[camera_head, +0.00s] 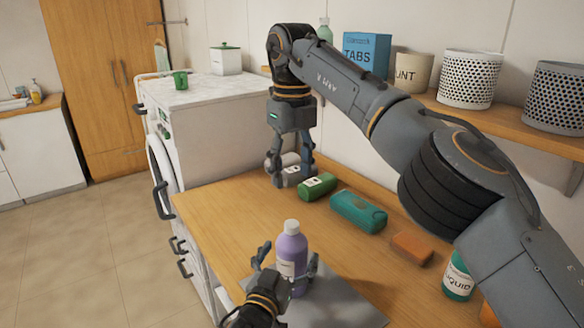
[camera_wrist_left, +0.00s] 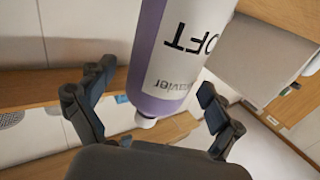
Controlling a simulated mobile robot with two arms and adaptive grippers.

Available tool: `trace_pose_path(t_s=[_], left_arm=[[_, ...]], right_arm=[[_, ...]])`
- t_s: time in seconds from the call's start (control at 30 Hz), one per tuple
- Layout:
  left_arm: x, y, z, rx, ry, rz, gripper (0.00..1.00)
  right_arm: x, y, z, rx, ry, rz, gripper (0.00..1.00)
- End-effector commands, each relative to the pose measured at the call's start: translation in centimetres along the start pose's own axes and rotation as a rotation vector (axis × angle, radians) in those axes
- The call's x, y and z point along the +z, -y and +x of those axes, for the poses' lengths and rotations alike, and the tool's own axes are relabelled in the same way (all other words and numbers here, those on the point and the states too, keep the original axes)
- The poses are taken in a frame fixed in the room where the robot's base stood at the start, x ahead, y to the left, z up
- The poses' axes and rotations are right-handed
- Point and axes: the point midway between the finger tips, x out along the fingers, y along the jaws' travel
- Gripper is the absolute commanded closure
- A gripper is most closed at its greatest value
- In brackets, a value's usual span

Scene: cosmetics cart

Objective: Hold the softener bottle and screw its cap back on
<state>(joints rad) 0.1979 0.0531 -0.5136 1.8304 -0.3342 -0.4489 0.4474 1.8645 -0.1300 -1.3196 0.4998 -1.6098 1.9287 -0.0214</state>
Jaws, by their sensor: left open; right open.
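The softener bottle (camera_head: 292,252), purple with a white label, stands upright on a grey mat (camera_head: 345,305). A white cap (camera_head: 291,226) sits on its top; I cannot tell how tightly. My left gripper (camera_head: 288,266) is open with a finger on each side of the bottle. No firm contact shows. My right gripper (camera_head: 290,175) is open, farther back, pointing down beside a grey-white labelled item (camera_head: 292,166).
A green labelled container (camera_head: 317,187), a teal pack (camera_head: 358,211), an orange block (camera_head: 412,248) and a teal liquid bottle (camera_head: 458,278) line the back of the wooden counter. A shelf (camera_head: 480,118) holds baskets and boxes. The counter's left-middle part (camera_head: 230,225) is clear.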

Motion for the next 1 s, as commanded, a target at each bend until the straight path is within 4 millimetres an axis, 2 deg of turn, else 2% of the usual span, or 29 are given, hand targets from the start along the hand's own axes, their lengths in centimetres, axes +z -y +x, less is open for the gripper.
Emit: trace_pose_path(t_s=[0.3,0.5,0.7,1.0], left_arm=[[0.2,0.0,-6.5,0.0,0.004,-0.001,0.08],[0.1,0.0,-9.8,0.0,0.003,-0.001,0.08],[0.0,0.0,-11.1,0.0,0.001,0.001,0.08],[0.0,0.0,-11.2,0.0,0.001,0.001,0.08]], right_arm=[[0.0,0.0,0.0,0.0,0.0,0.0,0.45],[0.0,0.0,0.0,0.0,0.0,0.0,0.45],[0.0,0.0,0.0,0.0,0.0,0.0,0.45],[0.0,0.0,0.0,0.0,0.0,0.0,0.45]])
